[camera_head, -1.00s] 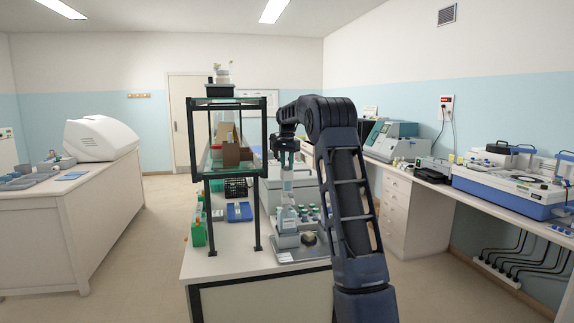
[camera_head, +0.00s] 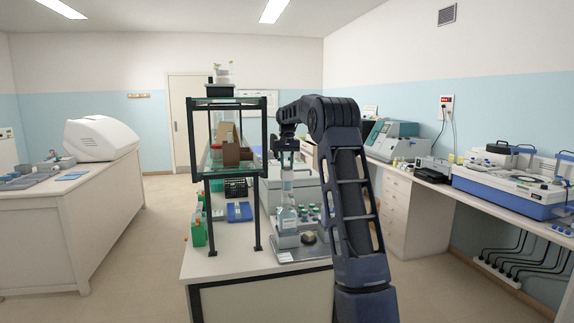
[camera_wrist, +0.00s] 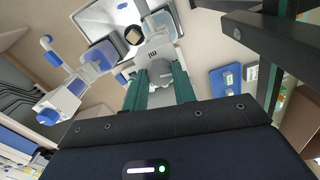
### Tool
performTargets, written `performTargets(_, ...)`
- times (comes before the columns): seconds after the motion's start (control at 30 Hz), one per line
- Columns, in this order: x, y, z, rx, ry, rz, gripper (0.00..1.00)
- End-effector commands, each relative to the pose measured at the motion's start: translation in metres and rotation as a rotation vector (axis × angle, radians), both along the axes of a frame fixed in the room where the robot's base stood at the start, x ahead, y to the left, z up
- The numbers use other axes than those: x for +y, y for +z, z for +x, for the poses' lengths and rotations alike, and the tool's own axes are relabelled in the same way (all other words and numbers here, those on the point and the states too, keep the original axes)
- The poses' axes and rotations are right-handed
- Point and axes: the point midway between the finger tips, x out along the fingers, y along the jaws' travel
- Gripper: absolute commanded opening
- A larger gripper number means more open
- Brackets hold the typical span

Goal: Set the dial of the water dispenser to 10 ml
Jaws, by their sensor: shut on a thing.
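The water dispenser (camera_head: 286,218) is a pale bottle with a slim upper part, standing upright on the island bench just left of my arm. In the wrist view its white head (camera_wrist: 151,52) lies beyond my fingers. My gripper (camera_wrist: 160,75), with two green fingers, is over the dispenser and shut on a grey, rounded part (camera_wrist: 160,72) at its top, which looks like the dial. I cannot read any scale or set value. In the head view the fingers are small and their grip is not clear.
A black-framed shelf (camera_head: 259,180) stands close left of my arm and shows large at the wrist view's right. A metal tray (camera_head: 312,252) is by the dispenser. A blue rack (camera_head: 239,211) is under the shelf.

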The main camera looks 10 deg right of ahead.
Motion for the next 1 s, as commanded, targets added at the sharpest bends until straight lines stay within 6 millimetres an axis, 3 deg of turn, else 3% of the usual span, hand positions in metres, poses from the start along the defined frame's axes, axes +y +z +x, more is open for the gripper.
performTargets(0.4,-0.0003,0.0,-0.0001,0.0,0.182,-0.001,0.04)
performTargets(0.93,-0.0003,0.0001,0.0001,-0.001,0.204,-0.001,0.04)
performTargets(0.97,-0.0003,0.0001,0.0001,-0.001,0.204,-0.001,0.33)
performTargets(1.0,-0.0003,0.0001,0.0001,-0.001,0.204,0.0,0.4)
